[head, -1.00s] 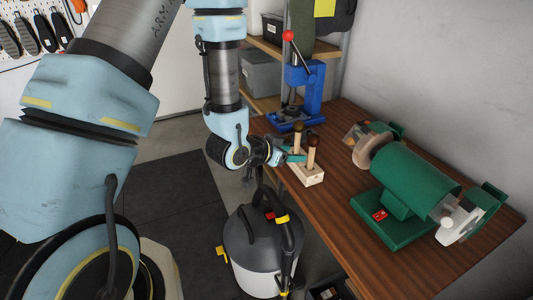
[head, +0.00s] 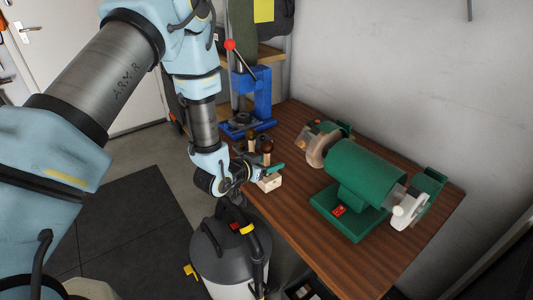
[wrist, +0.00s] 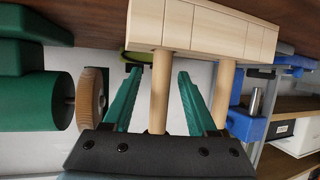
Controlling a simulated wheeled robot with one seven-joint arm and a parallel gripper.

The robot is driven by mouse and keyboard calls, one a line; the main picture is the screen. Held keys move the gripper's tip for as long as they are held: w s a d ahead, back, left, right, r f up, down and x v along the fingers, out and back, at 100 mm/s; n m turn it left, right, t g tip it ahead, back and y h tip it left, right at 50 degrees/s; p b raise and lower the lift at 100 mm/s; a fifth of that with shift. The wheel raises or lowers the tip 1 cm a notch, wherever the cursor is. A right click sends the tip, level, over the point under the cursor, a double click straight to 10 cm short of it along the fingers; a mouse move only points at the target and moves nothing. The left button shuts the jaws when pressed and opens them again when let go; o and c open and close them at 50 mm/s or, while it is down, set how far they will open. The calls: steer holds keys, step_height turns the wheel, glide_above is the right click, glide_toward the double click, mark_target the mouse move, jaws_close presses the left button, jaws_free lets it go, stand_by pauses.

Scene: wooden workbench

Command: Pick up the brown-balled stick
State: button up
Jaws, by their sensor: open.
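A pale wooden block (head: 270,183) stands on the workbench's near-left edge with two upright sticks. The right stick has a brown ball (head: 267,146); the left one has a darker ball (head: 250,134). My gripper (head: 268,169) is at the block, low beside the sticks. The wrist view is upside down and shows the block (wrist: 205,25) at the top. There my gripper (wrist: 158,72) is open, with one stick (wrist: 160,95) between its teal fingers, apparently the brown-balled one. The other stick (wrist: 225,92) is outside the fingers. Both balls are hidden in that view.
A green bench grinder (head: 360,185) stands to the right on the workbench (head: 310,250). A blue press (head: 250,95) with a red-knobbed lever stands behind the block. A grey vacuum cleaner (head: 225,255) is on the floor below. Bare bench lies between block and grinder.

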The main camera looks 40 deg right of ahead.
steer(key=shift+x, duration=0.8)
steer(key=shift+c, duration=0.2)
jaws_close()
